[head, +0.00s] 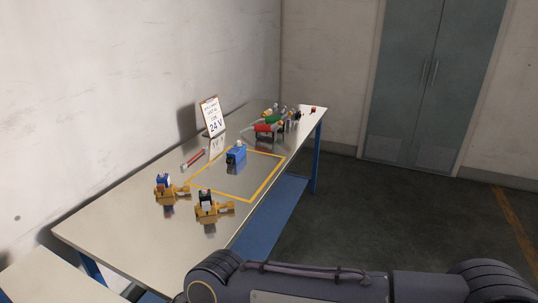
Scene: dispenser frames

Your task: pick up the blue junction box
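The blue junction box (236,156) stands on the table inside a yellow outlined rectangle. It is a small blue block with a lighter part on top, and nothing touches it. Neither of my grippers shows in the head view. One dark arm link of mine crosses the bottom right of the picture, well apart from the box.
Two yellow clamp-like fixtures (213,208) (171,191) stand nearer on the table (125,225). A red stick-like tool (193,159) and a "24 V" sign (212,117) are to the left. Several colored items (270,127) crowd the far end. Grey cabinet doors (425,80) stand behind.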

